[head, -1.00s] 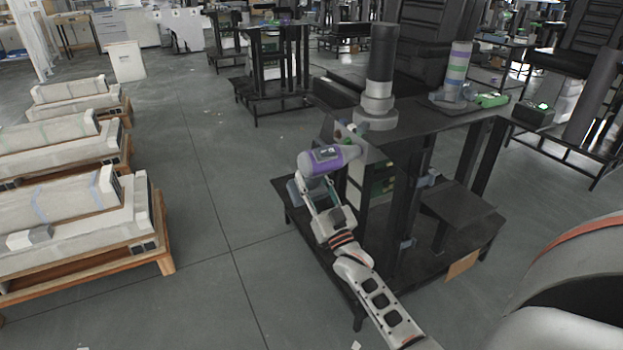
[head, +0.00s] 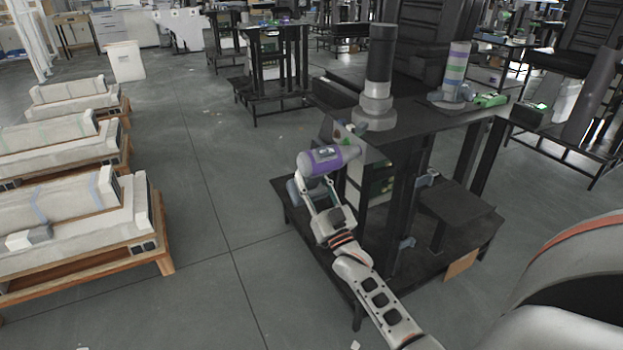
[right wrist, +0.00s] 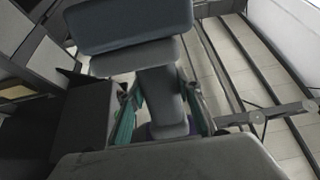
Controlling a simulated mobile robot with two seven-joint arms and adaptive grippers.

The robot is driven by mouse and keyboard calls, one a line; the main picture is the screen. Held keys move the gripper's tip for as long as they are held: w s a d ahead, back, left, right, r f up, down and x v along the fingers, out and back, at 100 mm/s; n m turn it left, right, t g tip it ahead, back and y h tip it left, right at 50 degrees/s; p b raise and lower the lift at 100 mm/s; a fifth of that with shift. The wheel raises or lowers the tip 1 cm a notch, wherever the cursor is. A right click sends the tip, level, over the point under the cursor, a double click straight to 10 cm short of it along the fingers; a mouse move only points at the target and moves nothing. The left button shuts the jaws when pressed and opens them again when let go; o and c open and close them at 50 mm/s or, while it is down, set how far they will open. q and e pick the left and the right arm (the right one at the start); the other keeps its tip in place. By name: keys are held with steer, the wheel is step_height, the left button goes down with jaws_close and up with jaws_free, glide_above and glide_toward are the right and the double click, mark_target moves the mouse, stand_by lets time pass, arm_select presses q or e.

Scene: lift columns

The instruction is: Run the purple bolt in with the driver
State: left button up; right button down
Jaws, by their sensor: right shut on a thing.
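The driver (head: 320,162) has a purple body and a grey nose that points right, at the upper part of the nearest lift column's panel (head: 376,170). My right gripper (head: 312,188) is shut on the driver from below. The right wrist view shows the grey driver handle (right wrist: 160,95) between the gripper's two fingers (right wrist: 162,112), with a wide grey block beyond. I cannot make out the purple bolt; the driver's nose may cover it. I cannot tell whether the nose touches a bolt. My left gripper is not in view.
The dark bench top (head: 425,122) carries a black and grey cylinder (head: 379,75), a striped cylinder (head: 457,72) and a green item (head: 490,100). A low dark platform (head: 460,240) lies beneath. Pallets with long pale parts (head: 80,225) stand at left, with clear floor between.

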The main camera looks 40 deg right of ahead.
steer(key=shift+r, duration=0.35)
steer(key=shift+w+a, duration=0.2)
steer(key=shift+a, duration=0.6)
steer(key=shift+w+a, duration=0.2)
steer(key=shift+a, duration=0.55)
steer(key=shift+w+a, duration=0.2)
steer(key=shift+a, duration=0.6)
steer(key=shift+w+a, duration=0.25)
steer(key=shift+a, duration=0.75)
steer(key=shift+w+a, duration=0.2)
steer(key=shift+a, duration=0.75)
